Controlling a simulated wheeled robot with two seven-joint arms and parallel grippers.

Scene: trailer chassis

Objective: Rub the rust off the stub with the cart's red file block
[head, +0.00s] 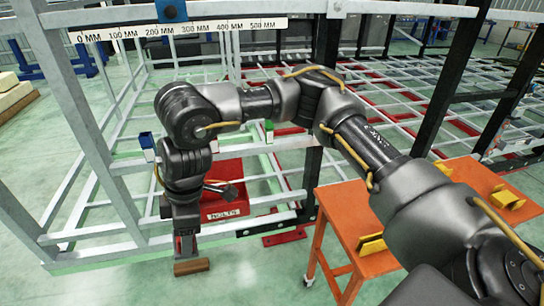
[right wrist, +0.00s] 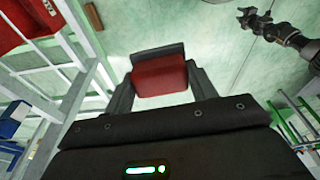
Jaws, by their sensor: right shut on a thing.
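My right gripper (head: 184,248) points down beside the lower rail of the grey frame in the head view. In the right wrist view its two fingers (right wrist: 160,88) are shut on the red file block (right wrist: 160,78), which has a dark grey backing. Only a little red of the block shows in the head view. I cannot pick out the stub or any rust for certain; the arm covers part of the frame there. A dark arm with a gripper (right wrist: 250,18), apparently my left, is small in the right wrist view; its jaw opening is unclear.
The orange cart (head: 340,215) with yellow holders (head: 371,245) stands at right. A red labelled bin (head: 222,208) sits inside the grey frame (head: 75,110). A brown block (head: 191,267) lies below my right gripper. Green floor is open at front left.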

